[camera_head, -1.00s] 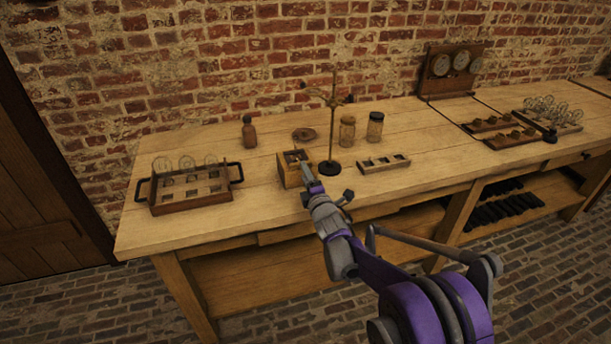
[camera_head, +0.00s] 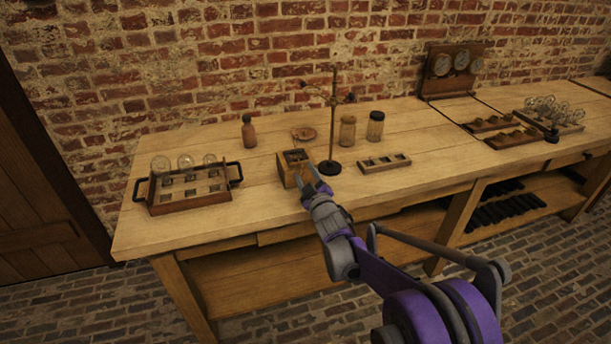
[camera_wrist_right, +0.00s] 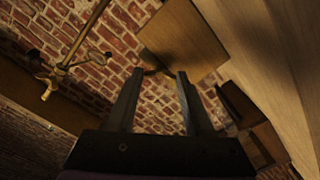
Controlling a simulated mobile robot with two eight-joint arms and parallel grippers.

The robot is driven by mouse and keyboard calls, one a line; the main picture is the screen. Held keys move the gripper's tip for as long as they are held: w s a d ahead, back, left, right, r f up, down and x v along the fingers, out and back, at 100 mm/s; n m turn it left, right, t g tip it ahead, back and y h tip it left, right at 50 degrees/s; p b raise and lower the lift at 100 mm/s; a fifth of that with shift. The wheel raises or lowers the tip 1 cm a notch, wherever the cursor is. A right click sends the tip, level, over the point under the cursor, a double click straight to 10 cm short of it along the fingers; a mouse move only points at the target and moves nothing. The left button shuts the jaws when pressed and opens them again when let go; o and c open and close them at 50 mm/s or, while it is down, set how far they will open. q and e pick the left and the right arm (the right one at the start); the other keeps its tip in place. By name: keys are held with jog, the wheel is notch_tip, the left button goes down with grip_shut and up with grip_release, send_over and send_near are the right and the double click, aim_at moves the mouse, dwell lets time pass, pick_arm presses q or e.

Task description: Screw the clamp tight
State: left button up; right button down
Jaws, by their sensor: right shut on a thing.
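A wooden box (camera_head: 284,172) with an open, divided top stands on the bench in the head view. My right gripper (camera_head: 307,174) is at its front right side. In the right wrist view the two fingers (camera_wrist_right: 160,73) stand a little apart, with a small dark piece (camera_wrist_right: 154,71) between their tips, by a wooden panel (camera_wrist_right: 185,38). Whether that piece is a clamp screw cannot be told. A stand (camera_head: 334,130) with a round dark base is just behind the gripper, and its brass clamp fitting (camera_head: 333,100) also shows in the wrist view (camera_wrist_right: 47,88). My left gripper is out of view.
A handled tray (camera_head: 190,200) with glass bulbs stands at left. A brown bottle (camera_head: 249,134), a copper-coloured disc (camera_head: 304,133) and two jars (camera_head: 347,132) are behind. A slotted wooden block (camera_head: 384,163) lies to the right. The bench front is bare.

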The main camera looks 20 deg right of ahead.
jog(key=m+b, duration=0.1)
jog(key=m, duration=0.6)
jog(key=shift+f, duration=0.1)
jog(key=m+b, duration=0.1)
jog(key=m, duration=0.5)
jog(key=shift+m, duration=0.4)
jog(key=m, duration=0.6)
jog(key=shift+b, duration=0.4)
jog(key=m, duration=0.6)
jog(key=shift+m+b, duration=0.35)
jog(key=shift+m, duration=0.05)
jog(key=shift+c, duration=1.4)
grip_release()
